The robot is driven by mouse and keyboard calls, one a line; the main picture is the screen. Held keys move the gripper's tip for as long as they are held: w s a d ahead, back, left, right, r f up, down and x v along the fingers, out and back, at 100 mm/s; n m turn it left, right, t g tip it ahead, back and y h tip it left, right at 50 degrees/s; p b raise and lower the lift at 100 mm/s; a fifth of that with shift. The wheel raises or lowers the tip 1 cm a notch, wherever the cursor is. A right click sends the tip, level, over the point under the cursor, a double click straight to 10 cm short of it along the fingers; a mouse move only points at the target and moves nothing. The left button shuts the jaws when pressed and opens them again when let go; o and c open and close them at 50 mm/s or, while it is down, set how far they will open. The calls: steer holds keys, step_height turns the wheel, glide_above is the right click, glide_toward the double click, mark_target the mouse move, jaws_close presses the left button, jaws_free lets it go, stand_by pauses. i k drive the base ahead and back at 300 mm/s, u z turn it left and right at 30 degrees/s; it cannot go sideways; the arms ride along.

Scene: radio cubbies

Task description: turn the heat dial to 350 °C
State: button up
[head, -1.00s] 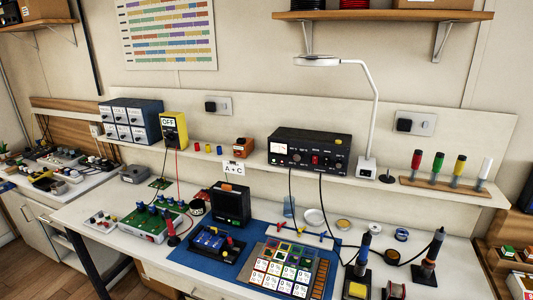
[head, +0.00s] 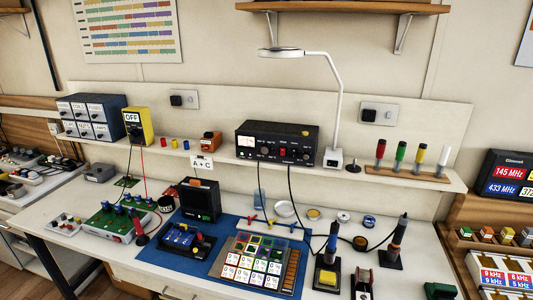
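A black control box (head: 277,142) stands on the raised shelf above the bench. Its front has a small lit display, a red part and several round knobs. Which knob is the heat dial, and its setting, are too small to read. Black cables run from it down toward the bench. A blue-handled iron (head: 331,242) and a dark iron (head: 398,232) stand upright in holders at the bench's right. My gripper is not in view.
A white lamp (head: 335,100) and colored cylinders (head: 400,153) stand right of the box. A yellow OFF meter (head: 136,125) stands at left. A blue mat (head: 180,259) with devices covers the bench middle. Frequency displays (head: 507,176) stand at far right.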

mark_target(265, 148)
steer(key=z, duration=0.35)
steer(key=i, duration=1)
steer(key=u, duration=0.45)
